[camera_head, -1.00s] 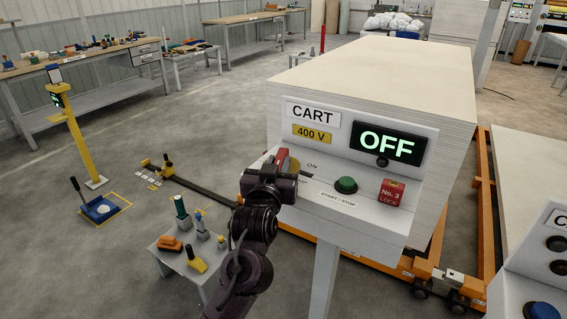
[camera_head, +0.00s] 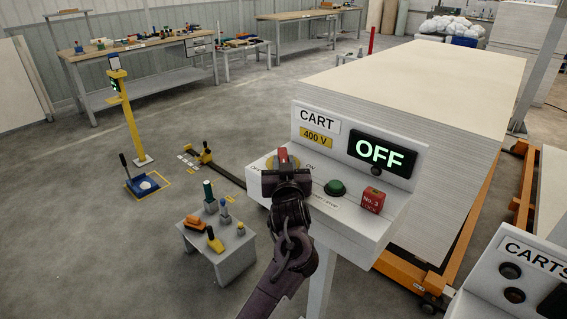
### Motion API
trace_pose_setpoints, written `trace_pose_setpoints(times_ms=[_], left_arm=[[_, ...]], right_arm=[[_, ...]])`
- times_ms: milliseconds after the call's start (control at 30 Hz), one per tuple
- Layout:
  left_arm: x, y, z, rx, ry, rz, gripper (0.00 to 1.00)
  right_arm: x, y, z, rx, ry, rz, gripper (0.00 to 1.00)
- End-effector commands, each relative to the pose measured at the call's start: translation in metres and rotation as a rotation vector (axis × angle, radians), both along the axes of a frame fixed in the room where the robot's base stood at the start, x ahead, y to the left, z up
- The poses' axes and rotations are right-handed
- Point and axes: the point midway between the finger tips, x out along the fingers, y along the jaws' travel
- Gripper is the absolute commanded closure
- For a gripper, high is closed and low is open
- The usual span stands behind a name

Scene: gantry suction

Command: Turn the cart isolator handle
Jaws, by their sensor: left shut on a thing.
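The cart isolator's red handle (camera_head: 283,155) shows just above my left gripper, in front of a yellow disc (camera_head: 294,162) on the sloped face of the white CART console (camera_head: 391,220). My left gripper (camera_head: 284,172) is shut on the red handle and hides most of it. The handle's exact angle cannot be told. The console's display (camera_head: 381,153) reads OFF in green letters. My right gripper is not in view.
A green button (camera_head: 335,187) and a red No. 3 lock (camera_head: 372,200) sit right of the handle. A small table (camera_head: 222,254) with tools stands lower left. A CARTS console (camera_head: 497,285) is at lower right. A large board stack (camera_head: 420,90) lies behind.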

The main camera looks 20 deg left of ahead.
Motion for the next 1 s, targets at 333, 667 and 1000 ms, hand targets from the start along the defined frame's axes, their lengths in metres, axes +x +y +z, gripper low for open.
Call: trace_pose_setpoints(times_ms=[333,667,1000], left_arm=[[0.0,0.0,0.0,-0.001,-0.003,-0.001,0.65],[0.0,0.0,0.0,-0.001,-0.002,0.0,0.55],[-0.039,-0.019,-0.002,-0.005,-0.002,-0.002,0.55]], right_arm=[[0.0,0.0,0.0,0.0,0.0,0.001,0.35],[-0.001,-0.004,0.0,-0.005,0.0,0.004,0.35],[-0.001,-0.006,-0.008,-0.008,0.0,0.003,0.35]])
